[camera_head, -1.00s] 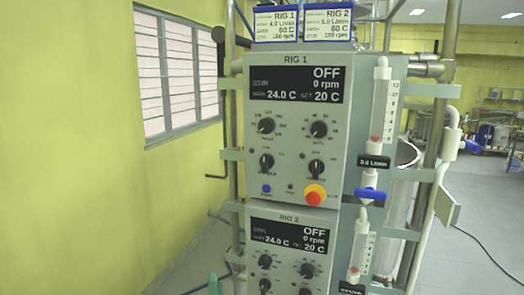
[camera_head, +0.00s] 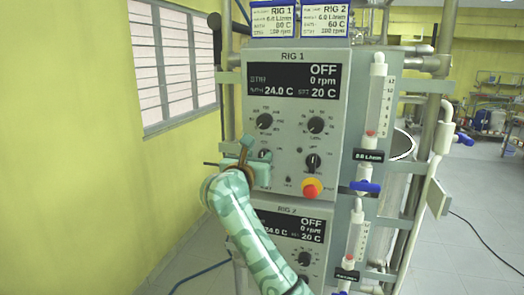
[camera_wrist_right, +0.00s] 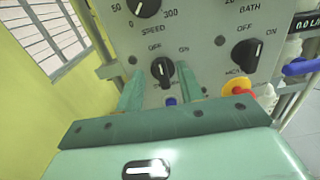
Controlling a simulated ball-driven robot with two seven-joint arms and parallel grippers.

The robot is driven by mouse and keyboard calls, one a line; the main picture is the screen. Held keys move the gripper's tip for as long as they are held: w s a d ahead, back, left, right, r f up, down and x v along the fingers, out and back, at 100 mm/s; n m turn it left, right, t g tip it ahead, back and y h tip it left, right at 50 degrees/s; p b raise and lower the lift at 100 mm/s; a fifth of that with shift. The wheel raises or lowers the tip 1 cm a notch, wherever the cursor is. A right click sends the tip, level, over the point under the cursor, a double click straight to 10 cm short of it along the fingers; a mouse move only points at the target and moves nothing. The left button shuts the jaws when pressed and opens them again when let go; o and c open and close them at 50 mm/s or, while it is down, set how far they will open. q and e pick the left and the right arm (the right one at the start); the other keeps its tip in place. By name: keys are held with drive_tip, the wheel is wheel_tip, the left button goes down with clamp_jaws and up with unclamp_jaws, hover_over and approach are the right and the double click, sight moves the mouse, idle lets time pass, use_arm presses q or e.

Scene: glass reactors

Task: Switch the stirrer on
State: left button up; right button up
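The RIG 1 panel (camera_head: 335,150) shows OFF and 0 rpm on its black display (camera_head: 295,82). Its left-hand black rotary switch, the stirrer switch (camera_wrist_right: 162,70), sits below the SPEED dial between the OFF and ON marks. In the wrist view its pointer is near upright, tilted slightly toward OFF. My right gripper (camera_head: 257,150) is at the panel's lower left, partly covering this switch in the head view. In the wrist view its two green fingers (camera_wrist_right: 160,80) are open, one on each side of the switch. I cannot tell whether they touch it. My left gripper is out of view.
The BATH switch (camera_wrist_right: 246,54) and a red-and-yellow emergency button (camera_head: 311,188) are to the right on the panel. The RIG 2 panel (camera_head: 310,282) is below. A flowmeter with a blue valve (camera_head: 366,187) stands at right.

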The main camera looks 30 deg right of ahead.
sight(262, 152)
drive_tip(key=x, duration=0.4)
drive_tip(key=shift+w+d, duration=0.1)
drive_tip(key=shift+w, duration=0.05)
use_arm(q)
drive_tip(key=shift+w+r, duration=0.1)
use_arm(e)
clamp_jaws()
drive_tip(key=shift+f, duration=0.15)
